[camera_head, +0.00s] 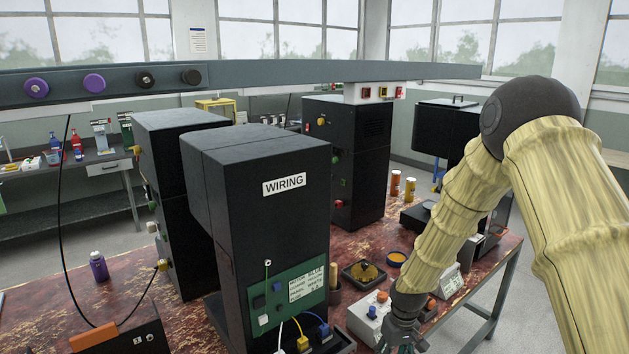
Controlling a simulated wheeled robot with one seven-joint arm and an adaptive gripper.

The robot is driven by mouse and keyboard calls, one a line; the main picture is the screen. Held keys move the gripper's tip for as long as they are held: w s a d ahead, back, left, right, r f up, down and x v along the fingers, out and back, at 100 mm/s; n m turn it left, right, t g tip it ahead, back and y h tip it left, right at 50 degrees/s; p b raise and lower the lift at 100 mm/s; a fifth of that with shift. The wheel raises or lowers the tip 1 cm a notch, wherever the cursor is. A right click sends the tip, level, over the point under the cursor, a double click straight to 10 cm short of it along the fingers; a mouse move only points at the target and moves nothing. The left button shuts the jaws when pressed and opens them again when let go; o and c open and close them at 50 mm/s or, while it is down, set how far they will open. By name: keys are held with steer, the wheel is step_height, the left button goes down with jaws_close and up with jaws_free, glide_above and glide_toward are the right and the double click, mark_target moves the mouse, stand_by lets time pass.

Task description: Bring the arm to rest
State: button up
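My arm comes in from the right in a ribbed, pale yellow cover with a dark joint at its top. It bends down to my gripper (402,340), which is at the bottom of the head view. The gripper is low over the red-brown table, beside a small white box (368,326) with blue and orange knobs. The fingertips are cut off by the frame's lower edge, so I cannot tell whether they are open or shut or hold anything.
A tall black cabinet labelled WIRING (265,215) stands left of my gripper, with more black cabinets (345,160) behind. A dark tray (363,273) and an orange-topped tin (396,258) lie near my forearm. A grey beam (270,75) spans overhead. Floor shows beyond the table's right edge.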

steer(key=s+f+m, duration=0.2)
steer(key=s+f, duration=1.3)
steer(key=s, duration=0.5)
steer(key=s+d+f, duration=0.1)
steer(key=s, duration=0.8)
steer(key=s+d+f+m, duration=0.1)
steer(key=s, duration=0.9)
steer(key=shift+s+f+h, duration=0.3)
steer(key=shift+f, duration=0.05)
